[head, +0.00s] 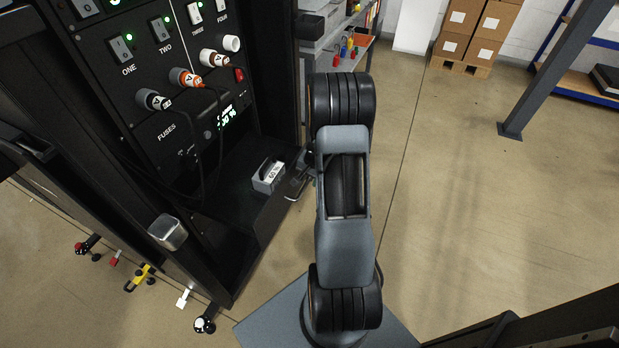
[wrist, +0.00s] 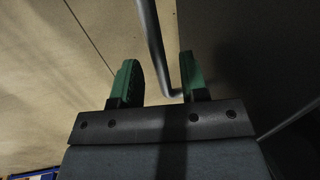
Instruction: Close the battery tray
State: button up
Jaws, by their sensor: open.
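The battery tray (head: 262,213) is a dark drawer low in the black rack and juts out from it. A grey battery block (head: 268,178) with a white label and dark handle sits on it. My gripper (head: 298,180) is at the tray's front edge, mostly hidden behind my arm in the head view. In the wrist view my gripper (wrist: 158,80) is open, with two green fingertips apart. A bent metal bar (wrist: 150,45), apparently the tray's handle, passes between them. I cannot tell whether either finger touches it.
The rack panel (head: 185,85) above carries labelled switches, plugs and hanging cables (head: 203,150) over the tray. A shelf (head: 345,45) stands behind my arm. Stacked boxes (head: 478,30) and a grey post (head: 555,70) are at the back right. The floor to the right is clear.

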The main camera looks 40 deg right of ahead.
grip_shut()
dwell(0.3)
dwell(0.3)
